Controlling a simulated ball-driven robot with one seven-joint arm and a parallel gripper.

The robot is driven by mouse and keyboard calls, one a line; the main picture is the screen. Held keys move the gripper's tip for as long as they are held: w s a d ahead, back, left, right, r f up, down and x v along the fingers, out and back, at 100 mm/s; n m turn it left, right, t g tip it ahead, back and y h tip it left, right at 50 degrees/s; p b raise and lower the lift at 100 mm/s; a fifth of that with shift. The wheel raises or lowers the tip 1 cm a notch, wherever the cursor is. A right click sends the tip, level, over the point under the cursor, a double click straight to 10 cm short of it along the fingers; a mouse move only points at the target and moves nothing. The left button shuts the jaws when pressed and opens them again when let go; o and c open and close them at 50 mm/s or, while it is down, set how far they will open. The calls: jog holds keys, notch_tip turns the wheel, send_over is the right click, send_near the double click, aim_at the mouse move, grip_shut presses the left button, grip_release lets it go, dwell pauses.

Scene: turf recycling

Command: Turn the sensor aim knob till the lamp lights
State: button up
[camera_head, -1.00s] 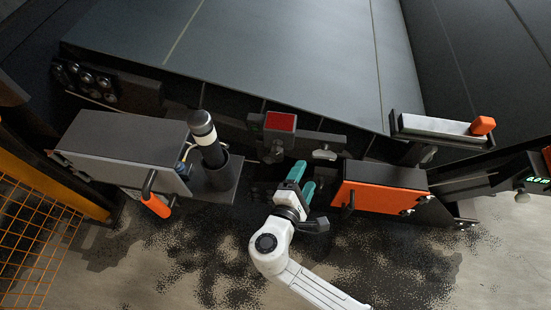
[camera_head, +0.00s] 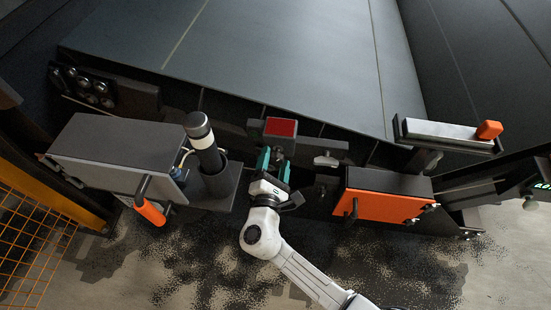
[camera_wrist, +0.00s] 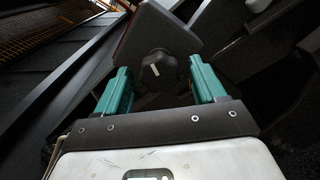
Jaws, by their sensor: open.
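The black knob (camera_wrist: 156,71) with a white pointer line shows in the wrist view, mounted below a dark box. In the head view a box with a red top (camera_head: 281,128) stands at the conveyor's near edge, just beyond my gripper (camera_head: 273,162). My gripper (camera_wrist: 160,77) is open, with one teal finger on each side of the knob in the wrist view. I see a gap between each finger and the knob. The pointer line is close to upright, tilted slightly left. I cannot identify a lit lamp.
A grey cabinet (camera_head: 115,150) with an orange handle (camera_head: 150,213) and a white-banded black post (camera_head: 203,142) stand left. An orange box (camera_head: 378,203) stands right, below a metal bar with an orange block (camera_head: 489,130). The wide dark belt (camera_head: 270,60) lies beyond.

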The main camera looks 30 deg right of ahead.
jog(key=shift+w+d, duration=0.4)
jog(key=shift+w, duration=0.1)
